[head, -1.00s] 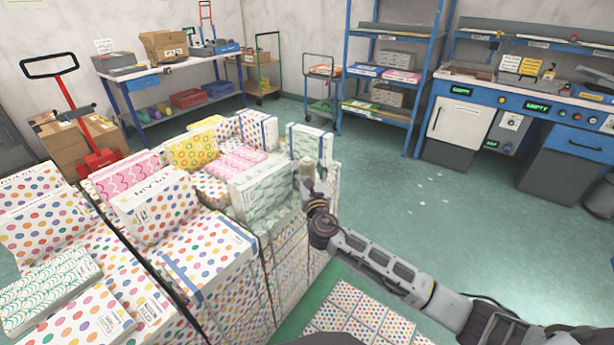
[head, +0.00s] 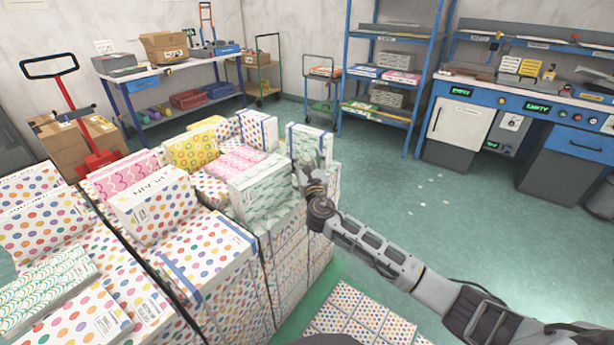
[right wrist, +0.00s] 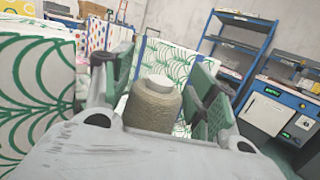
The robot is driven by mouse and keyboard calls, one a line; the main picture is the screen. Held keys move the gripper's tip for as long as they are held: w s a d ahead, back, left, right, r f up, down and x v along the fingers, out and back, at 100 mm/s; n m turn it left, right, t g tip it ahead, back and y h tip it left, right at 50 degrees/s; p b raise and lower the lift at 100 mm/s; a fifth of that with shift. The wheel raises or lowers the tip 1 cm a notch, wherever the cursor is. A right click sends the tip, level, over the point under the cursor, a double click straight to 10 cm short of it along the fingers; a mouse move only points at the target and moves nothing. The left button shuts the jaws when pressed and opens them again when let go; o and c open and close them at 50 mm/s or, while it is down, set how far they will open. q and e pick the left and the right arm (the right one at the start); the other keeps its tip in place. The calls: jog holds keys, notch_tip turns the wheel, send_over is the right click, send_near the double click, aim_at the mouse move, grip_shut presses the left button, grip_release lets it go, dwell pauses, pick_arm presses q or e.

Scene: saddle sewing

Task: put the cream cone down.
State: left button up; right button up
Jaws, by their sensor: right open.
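The cream cone (right wrist: 152,106), a beige wound spool with a pale top, stands upright between the fingers of my right gripper (right wrist: 163,84) in the right wrist view. The fingers are spread on either side of it, with a gap at its right; contact on the left cannot be told. In the head view my right gripper (head: 309,178) is at the right end of the stack of patterned packs, and I cannot make out the cone clearly there. The cone's base is hidden behind the gripper's body. My left gripper is not in view.
A white pack with green pattern and blue strap (head: 312,142) stands just behind the gripper. Another green-patterned pack (head: 262,190) is close at its left. Dotted packs (head: 205,262) fill the front of the stack. Open green floor (head: 450,235) lies to the right.

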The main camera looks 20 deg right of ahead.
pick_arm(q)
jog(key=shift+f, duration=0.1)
pick_arm(e)
grip_shut()
jog(key=shift+r, duration=0.2)
dwell(0.3)
jog(key=shift+r, duration=0.15)
notch_tip(320, 180, up, 7)
jog(key=shift+f+p, duration=0.2)
jog(key=shift+p, duration=1)
pick_arm(q)
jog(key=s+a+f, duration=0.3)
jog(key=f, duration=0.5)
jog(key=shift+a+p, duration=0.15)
jog(key=shift+p, duration=0.2)
pick_arm(e)
jog(key=shift+r, duration=1.35)
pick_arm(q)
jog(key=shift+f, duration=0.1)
